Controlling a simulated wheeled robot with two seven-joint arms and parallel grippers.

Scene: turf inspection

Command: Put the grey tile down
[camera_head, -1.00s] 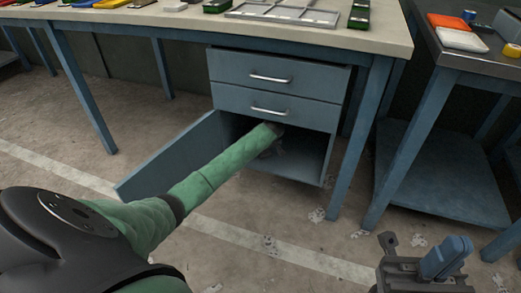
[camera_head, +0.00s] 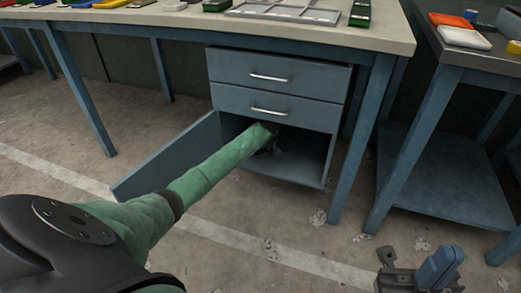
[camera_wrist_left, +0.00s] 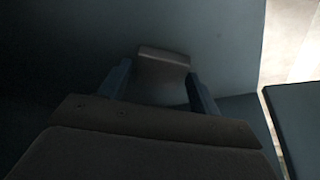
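The grey tile (camera_wrist_left: 163,66) shows in the left wrist view inside the dim cabinet compartment. It lies just past the tips of my left gripper (camera_wrist_left: 160,80), whose two fingers stand well apart, with a narrow gap on the tile's left side. I cannot tell whether the right finger touches it. In the head view my left arm reaches into the open lower compartment (camera_head: 300,168), and its gripper (camera_head: 268,146) is mostly hidden in shadow there. My right gripper (camera_head: 436,268), with blue fingers, is at the bottom right, away from the cabinet; its opening is unclear.
The compartment's door (camera_head: 165,158) hangs open on the left, beside my left arm. Two shut drawers (camera_head: 272,92) are above. The workbench (camera_head: 385,35) has a grey tray (camera_head: 285,13) on top. A second table (camera_head: 470,55) stands at the right.

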